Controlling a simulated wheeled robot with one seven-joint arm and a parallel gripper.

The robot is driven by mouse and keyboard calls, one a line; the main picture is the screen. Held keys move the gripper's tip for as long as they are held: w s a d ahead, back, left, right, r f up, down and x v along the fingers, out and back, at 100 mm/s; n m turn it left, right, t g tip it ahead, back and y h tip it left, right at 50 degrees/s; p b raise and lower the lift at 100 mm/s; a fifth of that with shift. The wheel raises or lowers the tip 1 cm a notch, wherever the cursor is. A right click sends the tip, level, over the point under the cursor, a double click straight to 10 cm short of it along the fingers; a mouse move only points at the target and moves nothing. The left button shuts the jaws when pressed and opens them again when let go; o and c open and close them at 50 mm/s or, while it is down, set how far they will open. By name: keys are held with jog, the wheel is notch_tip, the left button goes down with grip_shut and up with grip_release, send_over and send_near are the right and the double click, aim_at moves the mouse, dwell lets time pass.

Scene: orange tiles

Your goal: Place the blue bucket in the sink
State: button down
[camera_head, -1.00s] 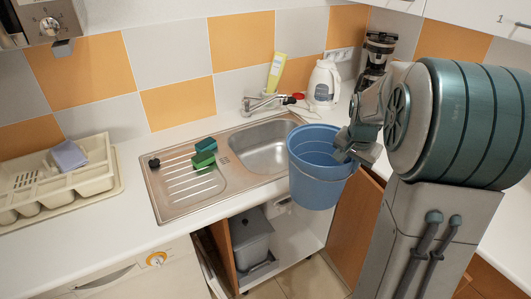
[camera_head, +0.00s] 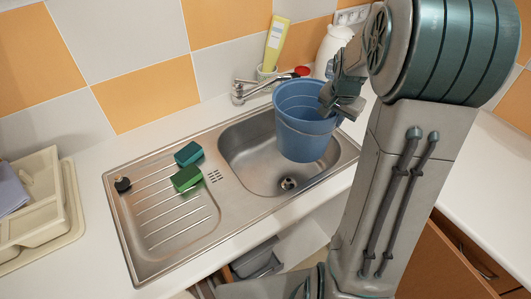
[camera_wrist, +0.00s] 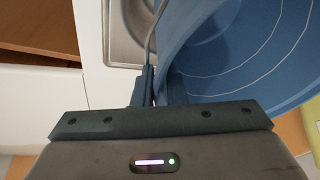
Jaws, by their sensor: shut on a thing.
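The blue bucket (camera_head: 303,128) hangs upright from my gripper (camera_head: 335,100), over the right part of the metal sink basin (camera_head: 240,155). My gripper is shut on the bucket's rim at its right side. In the wrist view the bucket (camera_wrist: 235,50) fills the upper right, its wall between the fingers (camera_wrist: 158,85), with the sink's edge (camera_wrist: 122,40) just left of it. The drain shows below and left of the bucket in the head view. The bucket hides the basin's right back part. I cannot tell exactly how high its base is above the basin floor.
Two green sponges (camera_head: 187,178) lie on the ridged drainboard (camera_head: 165,215). The faucet (camera_head: 245,92) stands behind the basin, close to the bucket's left. A yellow bottle (camera_head: 276,45) and a white kettle (camera_head: 332,45) are behind. A beige rack (camera_head: 60,215) is far left.

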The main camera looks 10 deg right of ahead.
aim_at(292, 141)
jog(key=shift+f, duration=0.75)
jog(key=shift+w+a+f, duration=0.1)
jog(key=shift+a+f, duration=0.1)
jog(key=shift+a, duration=0.05)
jog(key=w+a+f+p, duration=0.1)
jog(key=a+f, duration=0.1)
jog(key=a, duration=0.1)
jog(key=w+a+f, duration=0.2)
jog(key=a, duration=0.1)
jog(key=w+a+f+p, duration=0.1)
jog(key=w+a+f, duration=0.1)
jog(key=a, duration=0.2)
jog(key=shift+w+f+p, duration=0.1)
jog(key=shift+f+p, duration=0.2)
jog(key=shift+f, duration=0.1)
jog(key=shift+f+p, duration=0.6)
jog(key=shift+f, duration=1.5)
jog(key=shift+f, duration=0.1)
jog(key=c, duration=1.5)
grip_release()
